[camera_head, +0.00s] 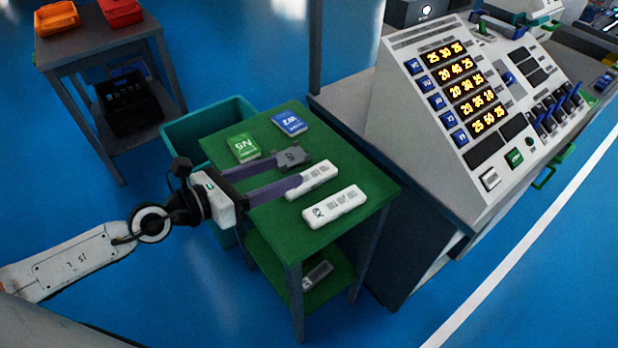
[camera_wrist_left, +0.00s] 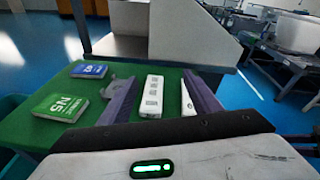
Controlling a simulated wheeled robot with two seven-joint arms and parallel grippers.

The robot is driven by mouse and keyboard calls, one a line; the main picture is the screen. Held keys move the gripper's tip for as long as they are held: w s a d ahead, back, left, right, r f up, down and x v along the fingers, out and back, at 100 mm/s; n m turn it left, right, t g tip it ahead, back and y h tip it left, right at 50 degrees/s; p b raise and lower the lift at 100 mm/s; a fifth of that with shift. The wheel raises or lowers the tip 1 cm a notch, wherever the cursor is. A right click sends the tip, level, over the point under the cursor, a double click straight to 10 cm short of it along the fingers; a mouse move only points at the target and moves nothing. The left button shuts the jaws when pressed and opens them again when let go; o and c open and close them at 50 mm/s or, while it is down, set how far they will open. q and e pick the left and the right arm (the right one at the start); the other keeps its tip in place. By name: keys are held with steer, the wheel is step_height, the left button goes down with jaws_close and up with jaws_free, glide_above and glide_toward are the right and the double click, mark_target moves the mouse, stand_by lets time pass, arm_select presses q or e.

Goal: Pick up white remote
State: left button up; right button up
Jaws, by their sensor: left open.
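Two white remotes lie on the green table (camera_head: 375,188). The farther remote (camera_head: 316,178) is partly hidden by a finger in the head view; in the wrist view this remote (camera_wrist_left: 152,97) lies between my fingers, with a gap on both sides. The nearer remote (camera_head: 335,206) lies beside it, outside the fingers; in the wrist view it is mostly hidden behind the right-hand finger. My left gripper (camera_head: 289,170) is open and empty, its purple fingers reaching over the table from the left.
A green N5 box (camera_head: 243,147), a blue W2 box (camera_head: 290,123) and a small grey part (camera_head: 292,156) share the tabletop. A large control console (camera_head: 425,125) stands close on the right.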

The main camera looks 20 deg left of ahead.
mark_target(309, 177)
arm_select(q)
steer(key=f+m, duration=0.1)
steer(key=a+f+m+g, duration=0.1)
steer(key=a+f, duration=0.1)
steer(key=shift+f+m+g+y, duration=0.3)
steer(key=shift+m+g+y, duration=0.1)
steer(key=x, duration=0.4)
steer(key=shift+w+f, duration=0.15)
steer(key=shift+f, duration=0.15)
steer(key=shift+x, duration=2.8)
steer(key=shift+d, duration=0.15)
steer(key=shift+c, duration=0.5)
steer(key=c, duration=1.1)
